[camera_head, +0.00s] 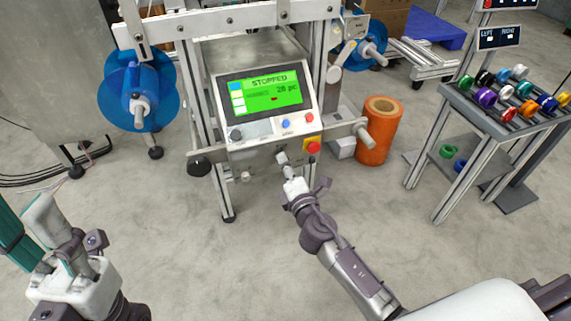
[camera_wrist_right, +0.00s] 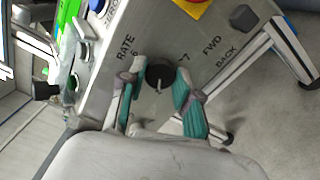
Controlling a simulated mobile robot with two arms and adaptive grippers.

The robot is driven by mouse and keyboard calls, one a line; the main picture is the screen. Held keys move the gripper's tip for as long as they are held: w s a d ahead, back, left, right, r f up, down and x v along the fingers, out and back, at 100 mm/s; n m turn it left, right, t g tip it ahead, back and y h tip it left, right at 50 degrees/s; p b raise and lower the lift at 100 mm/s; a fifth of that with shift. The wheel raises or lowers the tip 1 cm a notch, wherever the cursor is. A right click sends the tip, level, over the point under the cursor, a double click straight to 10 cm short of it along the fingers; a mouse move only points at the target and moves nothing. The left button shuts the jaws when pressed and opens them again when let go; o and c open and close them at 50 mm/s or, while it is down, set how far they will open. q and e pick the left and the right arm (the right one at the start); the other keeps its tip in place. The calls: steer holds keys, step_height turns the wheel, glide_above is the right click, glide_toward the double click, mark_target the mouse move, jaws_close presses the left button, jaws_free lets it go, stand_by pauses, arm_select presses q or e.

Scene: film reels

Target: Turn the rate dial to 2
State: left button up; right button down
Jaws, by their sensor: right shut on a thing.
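The rate dial (camera_wrist_right: 160,76) is a round black knob on the grey panel in the right wrist view, beside the word RATE and with a pale mark on its near side. A 6 and a 7 show around it; the other numbers are hidden or cut off. My right gripper (camera_wrist_right: 159,84) is shut on the dial, one teal-padded finger on each side. In the head view my right gripper (camera_head: 284,161) reaches the lower front of the control box (camera_head: 262,92). My left gripper (camera_head: 68,250) is at the lower left, away from the machine; its opening is unclear.
The box's screen (camera_head: 265,93) reads STOPPED and 28 pc. A red button on a yellow plate (camera_head: 313,147) is just right of my right gripper. A FWD/BACK knob (camera_wrist_right: 243,17) is nearby. An orange roll (camera_head: 378,132) and a rack of coloured reels (camera_head: 505,113) stand right.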

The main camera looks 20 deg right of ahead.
steer(key=shift+a+n, duration=0.1)
steer(key=shift+n, duration=0.2)
steer(key=c, duration=0.8)
jaws_free()
steer(key=s, duration=1.2)
steer(key=shift+d, duration=0.25)
